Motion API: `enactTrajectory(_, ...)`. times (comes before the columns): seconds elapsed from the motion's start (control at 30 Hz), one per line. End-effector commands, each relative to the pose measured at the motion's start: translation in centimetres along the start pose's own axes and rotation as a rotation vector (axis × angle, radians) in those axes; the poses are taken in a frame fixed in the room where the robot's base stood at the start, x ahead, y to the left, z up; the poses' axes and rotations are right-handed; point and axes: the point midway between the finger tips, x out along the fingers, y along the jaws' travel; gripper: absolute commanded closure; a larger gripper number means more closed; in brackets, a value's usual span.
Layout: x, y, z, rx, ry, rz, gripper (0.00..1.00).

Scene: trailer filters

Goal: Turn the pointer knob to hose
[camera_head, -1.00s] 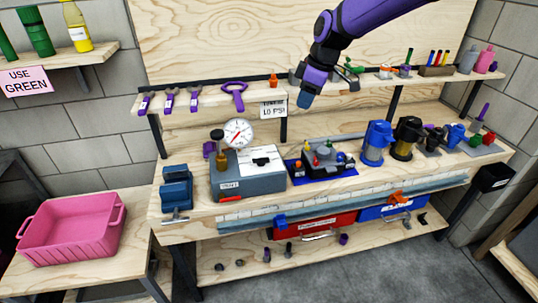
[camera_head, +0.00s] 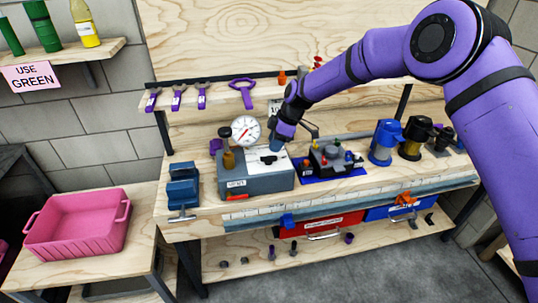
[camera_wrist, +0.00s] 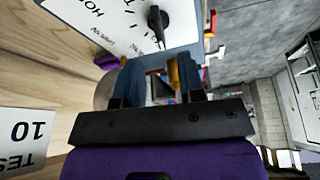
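The pointer knob (camera_wrist: 157,20) is black and stands on a white lettered panel (camera_wrist: 100,18) at the top of the wrist view. Part of the lettering reads like "HO". In the head view the knob (camera_head: 268,160) shows small on top of the grey box (camera_head: 262,184). My gripper (camera_head: 280,146) is right above the box's right rear part, close to the knob. In the wrist view my gripper (camera_wrist: 158,64) has its two blue fingers apart, with the knob just beyond the tips. Whether the fingers touch the knob I cannot tell.
A round gauge (camera_head: 245,130) and a brass fitting (camera_head: 229,160) stand at the box's left rear. A blue vise (camera_head: 183,187) is to the left. A black fixture on a blue mat (camera_head: 335,177) is to the right. A shelf with hanging purple tools (camera_head: 241,92) is behind.

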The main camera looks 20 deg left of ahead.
Motion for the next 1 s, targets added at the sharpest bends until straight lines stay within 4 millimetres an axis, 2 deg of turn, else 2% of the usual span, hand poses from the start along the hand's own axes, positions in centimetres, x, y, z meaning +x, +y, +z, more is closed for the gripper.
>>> enactTrajectory(0.1,2.2,-0.1,0.0,0.000,-0.001,-0.002,0.64)
enactTrajectory(0.3,4.8,0.0,0.0,-0.001,-0.001,-0.001,0.64)
enactTrajectory(0.5,5.7,0.0,0.0,0.001,-0.001,0.001,0.64)
enactTrajectory(0.77,5.7,0.0,0.0,0.001,0.000,0.001,0.64)
enactTrajectory(0.9,5.7,0.0,0.0,0.000,0.000,0.001,0.96)
enactTrajectory(0.93,5.7,0.0,0.0,0.000,0.000,0.001,1.00)
enactTrajectory(1.0,5.7,0.0,0.0,0.000,0.000,0.001,1.00)
